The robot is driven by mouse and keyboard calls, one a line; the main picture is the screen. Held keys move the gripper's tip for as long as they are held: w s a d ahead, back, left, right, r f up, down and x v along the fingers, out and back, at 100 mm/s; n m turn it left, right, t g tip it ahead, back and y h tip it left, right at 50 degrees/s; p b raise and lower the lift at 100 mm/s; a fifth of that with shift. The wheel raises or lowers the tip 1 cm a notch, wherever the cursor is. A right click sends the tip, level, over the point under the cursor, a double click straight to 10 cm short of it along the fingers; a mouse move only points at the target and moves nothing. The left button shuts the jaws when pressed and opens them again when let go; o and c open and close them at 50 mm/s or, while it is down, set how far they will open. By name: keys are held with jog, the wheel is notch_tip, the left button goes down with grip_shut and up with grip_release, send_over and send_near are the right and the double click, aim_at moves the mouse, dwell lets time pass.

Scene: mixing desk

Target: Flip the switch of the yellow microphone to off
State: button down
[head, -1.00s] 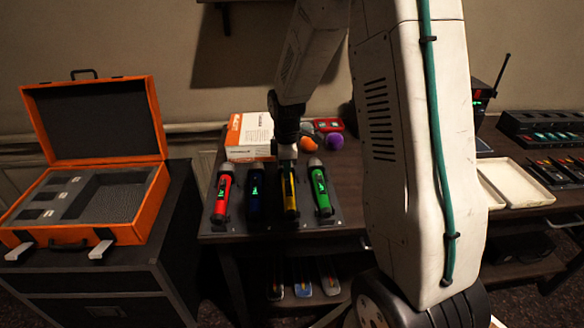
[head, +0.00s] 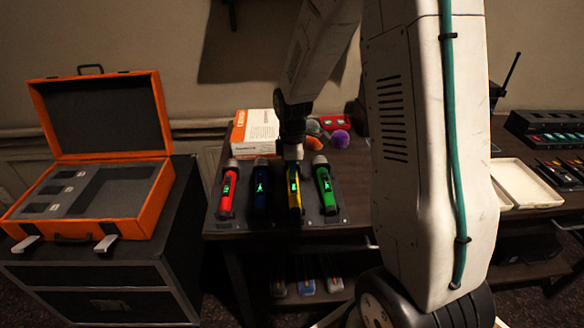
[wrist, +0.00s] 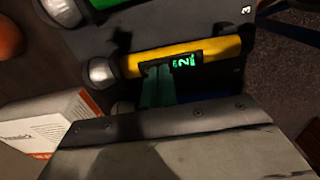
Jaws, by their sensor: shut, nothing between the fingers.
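The yellow microphone (head: 295,203) lies in a dark holder between the blue and green microphones. In the wrist view the yellow microphone (wrist: 222,50) runs across the middle, with its silver head at left and a lit green display (wrist: 183,61) on its dark panel. My gripper (head: 293,158) is over the head end of the yellow microphone. In the wrist view my gripper's teal fingers (wrist: 157,73) are shut and empty, with their tips at the panel beside the display. The switch is hidden or too small to make out; contact cannot be told.
Red (head: 226,191), blue (head: 261,188) and green (head: 326,189) microphones lie close by with lit displays. A white-and-orange box (head: 255,133) and coloured balls (head: 340,139) are behind. An open orange case (head: 140,200) stands at left. White trays (head: 527,185) are at right.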

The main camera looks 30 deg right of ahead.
notch_tip(320, 180, up, 14)
jog(key=shift+w, duration=0.2)
jog(key=shift+d, duration=0.1)
